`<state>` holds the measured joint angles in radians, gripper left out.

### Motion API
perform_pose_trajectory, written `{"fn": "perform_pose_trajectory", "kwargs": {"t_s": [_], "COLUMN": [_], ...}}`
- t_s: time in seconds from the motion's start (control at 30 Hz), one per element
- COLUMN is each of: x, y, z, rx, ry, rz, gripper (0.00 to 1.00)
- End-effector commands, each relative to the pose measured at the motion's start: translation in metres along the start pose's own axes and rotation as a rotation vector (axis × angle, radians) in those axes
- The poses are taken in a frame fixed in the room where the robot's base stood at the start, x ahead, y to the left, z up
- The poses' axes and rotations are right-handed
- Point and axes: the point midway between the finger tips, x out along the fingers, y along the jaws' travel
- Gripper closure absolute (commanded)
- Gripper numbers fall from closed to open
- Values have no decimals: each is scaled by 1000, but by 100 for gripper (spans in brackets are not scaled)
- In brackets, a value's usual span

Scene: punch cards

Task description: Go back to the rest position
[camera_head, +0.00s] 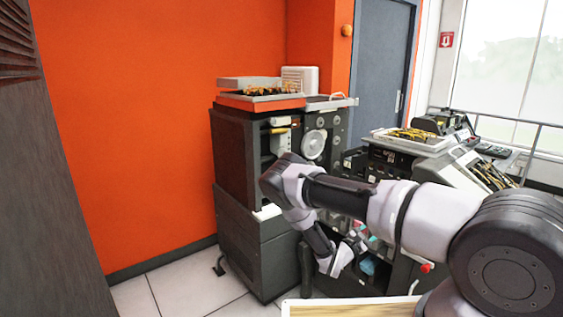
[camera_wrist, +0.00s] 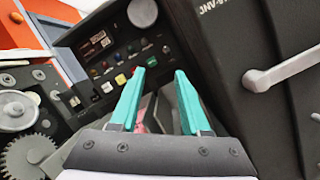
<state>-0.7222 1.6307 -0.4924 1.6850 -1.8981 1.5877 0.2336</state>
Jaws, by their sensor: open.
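My gripper (camera_wrist: 160,71) shows in the wrist view as two teal fingers, apart, with nothing between them. They point toward a black control panel (camera_wrist: 120,60) with coloured buttons. I cannot tell how far the fingertips are from it. In the head view my arm reaches in from the right, bends at the elbow in front of a dark cabinet machine (camera_head: 235,150), and runs down to the wrist. The fingers are too small there to make out clearly.
An orange-based tray (camera_head: 262,103) sits on the dark cabinet. A machine with a white tray (camera_head: 415,142) of yellowish items stands at the right. A light wooden surface (camera_head: 350,309) is at the bottom. A black panel with a grey handle (camera_wrist: 290,70) is close right of my gripper. Tiled floor (camera_head: 185,285) is clear at left.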

Motion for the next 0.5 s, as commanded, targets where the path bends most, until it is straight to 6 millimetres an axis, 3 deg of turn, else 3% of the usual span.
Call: {"fn": "perform_pose_trajectory", "kwargs": {"t_s": [0.5], "x": [15], "y": [11], "z": [38], "rx": [72], "ry": [-50], "rz": [-196], "gripper": [54]}}
